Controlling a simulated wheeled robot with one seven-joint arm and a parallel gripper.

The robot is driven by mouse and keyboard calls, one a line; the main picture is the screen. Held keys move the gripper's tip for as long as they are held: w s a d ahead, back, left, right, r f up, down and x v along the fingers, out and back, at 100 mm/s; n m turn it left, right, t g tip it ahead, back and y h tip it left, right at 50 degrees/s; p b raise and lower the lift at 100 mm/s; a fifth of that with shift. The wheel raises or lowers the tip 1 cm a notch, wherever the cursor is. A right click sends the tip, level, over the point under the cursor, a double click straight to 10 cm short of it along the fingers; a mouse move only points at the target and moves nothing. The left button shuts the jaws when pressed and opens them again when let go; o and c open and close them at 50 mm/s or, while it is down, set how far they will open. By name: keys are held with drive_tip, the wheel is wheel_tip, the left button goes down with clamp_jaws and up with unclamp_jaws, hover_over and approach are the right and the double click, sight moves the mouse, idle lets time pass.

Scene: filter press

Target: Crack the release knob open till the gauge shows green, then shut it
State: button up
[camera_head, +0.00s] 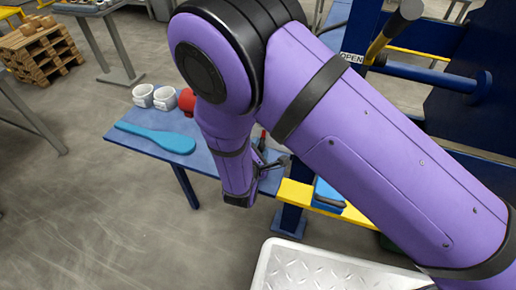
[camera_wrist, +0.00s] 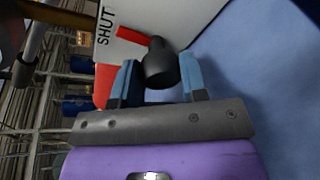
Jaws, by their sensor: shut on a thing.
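In the wrist view, a black knob (camera_wrist: 159,58) sits between the two blue-grey fingers of my gripper (camera_wrist: 160,80). The fingers are shut on it, one on each side. Behind it is a white plate (camera_wrist: 122,38) with the word SHUT and a red mark (camera_wrist: 133,35). In the head view, my arm covers most of the middle, and the knob cannot be made out there. I see no gauge face in either view, so its colour cannot be told.
A blue table (camera_head: 165,150) holds two white cups (camera_head: 143,95), a red object (camera_head: 187,101) and a blue paddle (camera_head: 155,137).

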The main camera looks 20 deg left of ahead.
drive_tip(key=shift+n, duration=0.6)
drive_tip(key=o, duration=0.6)
drive_tip(key=shift+o, duration=0.2)
drive_tip(key=shift+s, duration=0.1)
drive_tip(key=v, duration=1)
drive_tip(key=shift+s+a+r, duration=0.1)
drive_tip(key=shift+s+r, duration=0.1)
drive_tip(key=shift+s, duration=0.15)
